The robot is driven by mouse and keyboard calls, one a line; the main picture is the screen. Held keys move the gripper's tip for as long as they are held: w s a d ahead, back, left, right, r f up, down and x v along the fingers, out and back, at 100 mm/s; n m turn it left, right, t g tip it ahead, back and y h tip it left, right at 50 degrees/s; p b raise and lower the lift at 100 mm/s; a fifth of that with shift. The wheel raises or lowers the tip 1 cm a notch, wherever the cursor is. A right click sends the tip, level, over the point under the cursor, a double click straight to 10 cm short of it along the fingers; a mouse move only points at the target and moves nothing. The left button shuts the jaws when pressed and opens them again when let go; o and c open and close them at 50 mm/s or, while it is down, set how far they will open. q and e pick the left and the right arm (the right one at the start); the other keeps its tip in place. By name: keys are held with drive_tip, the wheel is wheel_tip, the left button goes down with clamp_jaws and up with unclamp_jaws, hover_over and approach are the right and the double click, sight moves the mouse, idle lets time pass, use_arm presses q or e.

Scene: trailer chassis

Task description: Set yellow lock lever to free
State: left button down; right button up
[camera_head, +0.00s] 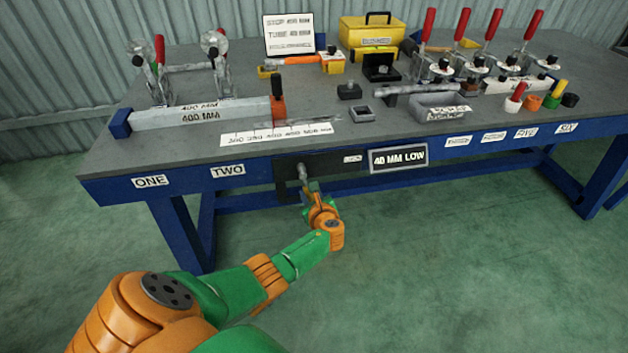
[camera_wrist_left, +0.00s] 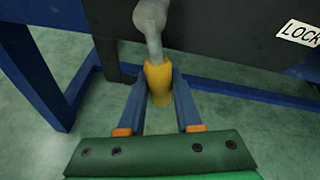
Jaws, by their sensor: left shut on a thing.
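The lock lever (camera_wrist_left: 158,78) has a grey bent shaft and a yellow grip, and it hangs downward from a dark panel (camera_wrist_left: 215,30) on the bench front. My left gripper (camera_wrist_left: 158,92) has its two blue-grey fingers on either side of the yellow grip and is shut on it. In the head view the grey pivot of the lever (camera_head: 302,172) shows on the panel, with my left gripper (camera_head: 312,190) just below it. Most of the yellow grip is hard to make out there. A white LOCK label (camera_wrist_left: 299,33) is to the right of the lever. My right gripper is not in view.
The blue bench (camera_head: 200,151) has a grey top with clamps, a yellow box (camera_head: 371,31), a grey tray (camera_head: 436,107) and red-handled toggles. A sign reading 40 MM LOW (camera_head: 398,157) is right of the panel. A blue bench leg (camera_wrist_left: 40,85) stands left of my gripper.

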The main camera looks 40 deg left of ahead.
sight(309, 196)
use_arm(q)
drive_tip(key=shift+s+a+f, duration=0.1)
drive_tip(key=shift+s+f, duration=0.1)
drive_tip(key=shift+s, duration=0.05)
drive_tip(key=shift+f+m, duration=0.1)
drive_tip(key=shift+m, duration=0.2)
drive_tip(key=c, duration=0.6)
unclamp_jaws()
drive_tip(key=shift+s+r+p, duration=0.1)
drive_tip(key=shift+r+p, duration=0.25)
drive_tip(key=p+v, duration=0.3)
drive_tip(key=v, duration=0.3)
drive_tip(key=shift+d+r+p, duration=0.1)
drive_tip(key=shift+d+p, duration=0.2)
drive_tip(key=shift+p, duration=0.05)
drive_tip(key=shift+s+d, duration=0.15)
